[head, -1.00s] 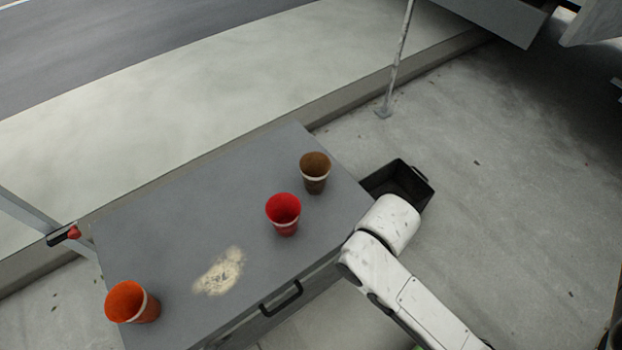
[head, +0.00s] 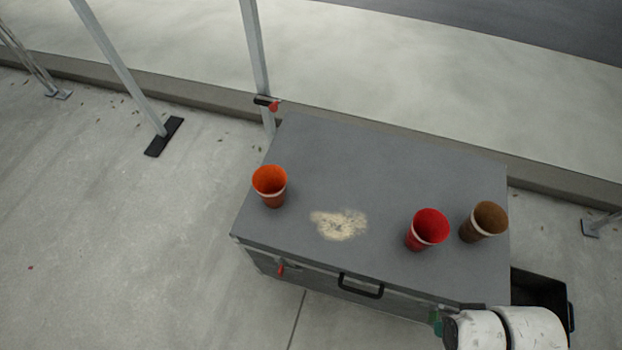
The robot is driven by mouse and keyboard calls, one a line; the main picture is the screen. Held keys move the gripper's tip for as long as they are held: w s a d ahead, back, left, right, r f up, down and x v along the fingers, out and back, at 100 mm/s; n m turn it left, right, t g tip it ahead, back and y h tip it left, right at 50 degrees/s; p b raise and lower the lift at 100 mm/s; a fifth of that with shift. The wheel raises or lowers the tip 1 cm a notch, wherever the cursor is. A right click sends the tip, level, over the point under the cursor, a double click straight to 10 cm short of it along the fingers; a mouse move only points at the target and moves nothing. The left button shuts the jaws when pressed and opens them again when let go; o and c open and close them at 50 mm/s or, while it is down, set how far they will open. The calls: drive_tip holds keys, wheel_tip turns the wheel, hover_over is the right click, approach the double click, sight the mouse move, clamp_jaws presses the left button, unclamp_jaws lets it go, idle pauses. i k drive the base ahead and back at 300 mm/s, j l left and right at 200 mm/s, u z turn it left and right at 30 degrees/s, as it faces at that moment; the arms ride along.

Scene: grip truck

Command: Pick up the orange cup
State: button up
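The orange cup (head: 271,188) stands upright near the left end of the grey chest's top (head: 380,170). A red cup (head: 427,231) and a brown cup (head: 484,222) stand close together near the right end of the same top, well apart from the orange cup. Part of my white arm shows at the lower right, by the chest's right front corner. My gripper is not in view.
A pale worn patch (head: 339,224) lies on the top between the orange and red cups. A black bin (head: 541,287) stands at the chest's right end. Metal posts (head: 118,68) rise behind and left. The concrete floor (head: 150,240) left of the chest is clear.

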sight(270, 180)
drive_tip(key=i+l+u, duration=0.15)
drive_tip(key=i, duration=0.9)
